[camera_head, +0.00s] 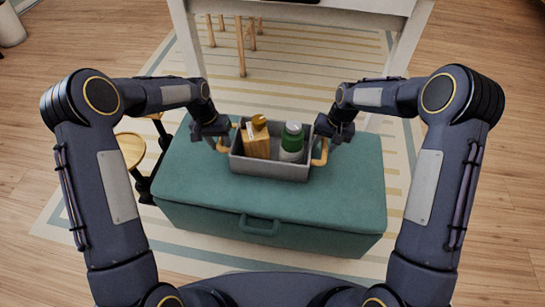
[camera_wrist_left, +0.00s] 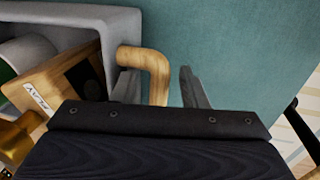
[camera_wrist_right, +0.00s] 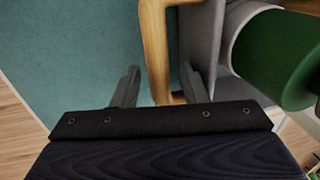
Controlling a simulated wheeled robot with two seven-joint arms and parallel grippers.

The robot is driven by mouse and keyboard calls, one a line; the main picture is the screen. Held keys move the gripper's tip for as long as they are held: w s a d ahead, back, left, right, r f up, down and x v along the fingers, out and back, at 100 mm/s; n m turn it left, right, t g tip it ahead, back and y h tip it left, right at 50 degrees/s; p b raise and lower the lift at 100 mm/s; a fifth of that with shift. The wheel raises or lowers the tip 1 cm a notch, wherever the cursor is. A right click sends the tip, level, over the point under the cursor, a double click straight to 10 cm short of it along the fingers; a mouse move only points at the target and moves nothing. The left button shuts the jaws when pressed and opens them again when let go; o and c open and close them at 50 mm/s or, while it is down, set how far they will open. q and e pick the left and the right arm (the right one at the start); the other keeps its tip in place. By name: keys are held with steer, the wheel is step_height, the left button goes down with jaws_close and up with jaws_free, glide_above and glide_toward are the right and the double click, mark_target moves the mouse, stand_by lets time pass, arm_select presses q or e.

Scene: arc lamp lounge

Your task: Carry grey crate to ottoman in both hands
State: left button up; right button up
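The grey crate (camera_head: 270,169) sits on top of the teal ottoman (camera_head: 180,175), with wooden handles at both ends. It holds a wooden carton (camera_head: 257,142) with a yellow cap and a green-and-white container (camera_head: 292,142). My left gripper (camera_head: 221,143) is at the left handle (camera_wrist_left: 155,65); its fingers stand open on both sides of the handle with gaps. My right gripper (camera_head: 324,142) is at the right handle (camera_wrist_right: 154,50), its fingers also open around it. The fingertips are partly hidden in the head view.
A white table (camera_head: 300,14) stands behind the ottoman over a striped rug (camera_head: 290,80). A small round wooden-topped stand (camera_head: 130,150) is close to the ottoman's left side. Ottoman top is bare in front of and beside the crate. Wooden floor lies open at both sides.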

steer(key=shift+r, duration=0.25)
arm_select(q)
step_height(320, 180, up, 11)
steer(key=a, duration=0.2)
steer(key=shift+w+a, duration=0.15)
steer(key=shift+w, duration=0.05)
arm_select(e)
step_height(320, 180, up, 11)
steer(key=d, duration=0.2)
steer(key=shift+s+r, duration=0.15)
steer(key=shift+s, duration=0.05)
arm_select(q)
steer(key=shift+r, duration=0.1)
arm_select(e)
steer(key=shift+d, duration=0.1)
